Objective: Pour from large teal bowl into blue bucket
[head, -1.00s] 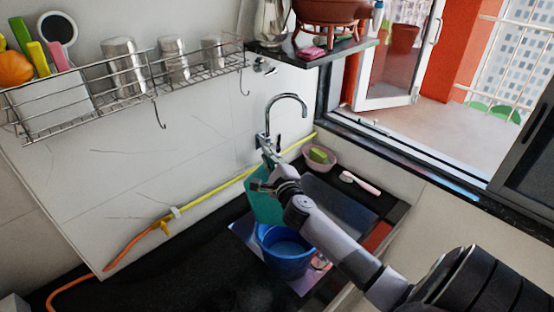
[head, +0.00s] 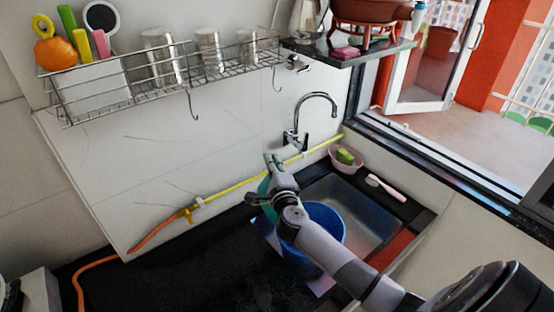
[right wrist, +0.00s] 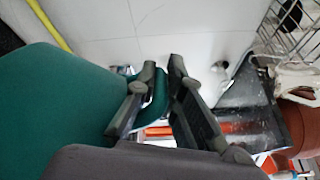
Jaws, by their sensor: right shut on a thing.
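The large teal bowl (head: 264,188) shows in the head view as a narrow, steeply tilted strip, mostly hidden behind my right gripper (head: 270,170). In the right wrist view the bowl (right wrist: 50,100) fills the left side, and its teal wall passes between the fingers of my right gripper (right wrist: 160,90), which is shut on it. The blue bucket (head: 326,216) stands upright by the sink, partly hidden by my right arm. The bowl is to the upper left of the bucket in the picture. Any contents or flow cannot be made out. My left gripper is not in view.
A chrome faucet (head: 297,140) rises behind the sink (head: 375,220). A yellow hose (head: 245,182) runs along the wall. A pink bowl (head: 346,158) and a brush (head: 387,188) lie right of the faucet. A wire rack (head: 165,80) hangs above. The counter at left is clear.

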